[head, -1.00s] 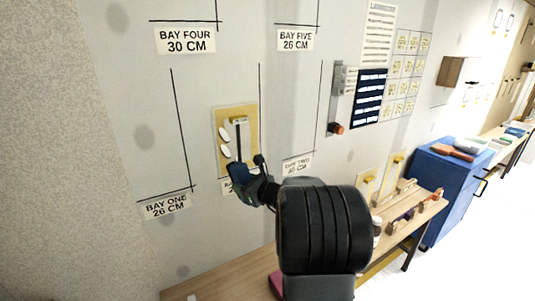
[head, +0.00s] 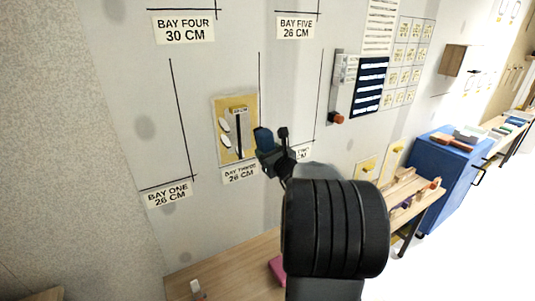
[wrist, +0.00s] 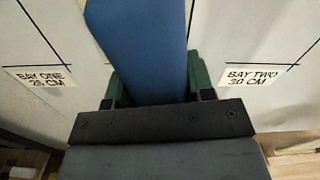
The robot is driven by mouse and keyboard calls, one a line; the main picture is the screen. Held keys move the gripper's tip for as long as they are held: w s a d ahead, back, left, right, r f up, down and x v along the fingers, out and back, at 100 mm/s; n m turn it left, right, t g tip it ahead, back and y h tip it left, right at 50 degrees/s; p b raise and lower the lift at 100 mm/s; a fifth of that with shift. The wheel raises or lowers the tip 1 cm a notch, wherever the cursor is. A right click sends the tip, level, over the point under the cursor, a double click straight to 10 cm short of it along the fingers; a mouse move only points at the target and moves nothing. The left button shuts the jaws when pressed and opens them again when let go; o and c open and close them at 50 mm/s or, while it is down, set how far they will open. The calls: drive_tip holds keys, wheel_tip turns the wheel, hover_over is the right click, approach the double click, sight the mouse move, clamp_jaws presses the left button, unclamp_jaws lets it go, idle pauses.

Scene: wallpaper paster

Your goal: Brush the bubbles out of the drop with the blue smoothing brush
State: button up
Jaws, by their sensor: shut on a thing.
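The drop (head: 249,112) is a yellow sheet on the wall above the bay three label. Two white oval bubbles, an upper one (head: 225,125) and a lower one (head: 226,142), show on its left side. A dark vertical strip with a pale top piece runs down its middle. My gripper (head: 272,152) is shut on the blue smoothing brush (head: 263,138), just right of the drop in the picture. In the wrist view the brush (wrist: 145,45) stands up between the green fingers and hides the wall behind it. I cannot tell whether it touches the wall.
Labels for bay one (head: 168,194) and bay two (head: 303,153) flank the drop. A wooden table (head: 235,265) runs below the wall. A control box with a red knob (head: 336,118) is mounted to the right. A blue cabinet (head: 440,190) stands farther right.

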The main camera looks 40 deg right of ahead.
drive_tip(key=shift+w+d+b, duration=0.2)
drive_tip(key=shift+w+b, duration=0.25)
drive_tip(key=shift+w, duration=1.2)
drive_tip(key=shift+w+d+b, duration=0.2)
drive_tip(key=shift+w+b, duration=0.2)
drive_tip(key=shift+w, duration=1.2)
drive_tip(key=shift+w+d, duration=0.15)
drive_tip(key=shift+w, duration=1.05)
idle(0.5)
idle(0.8)
drive_tip(key=shift+w+a, duration=0.15)
drive_tip(key=shift+a, duration=0.75)
drive_tip(key=shift+w+a, duration=0.1)
drive_tip(key=shift+a, duration=0.8)
drive_tip(key=shift+w+a, duration=0.15)
drive_tip(key=shift+a, duration=0.75)
drive_tip(key=shift+w+a, duration=0.1)
drive_tip(key=shift+a, duration=0.8)
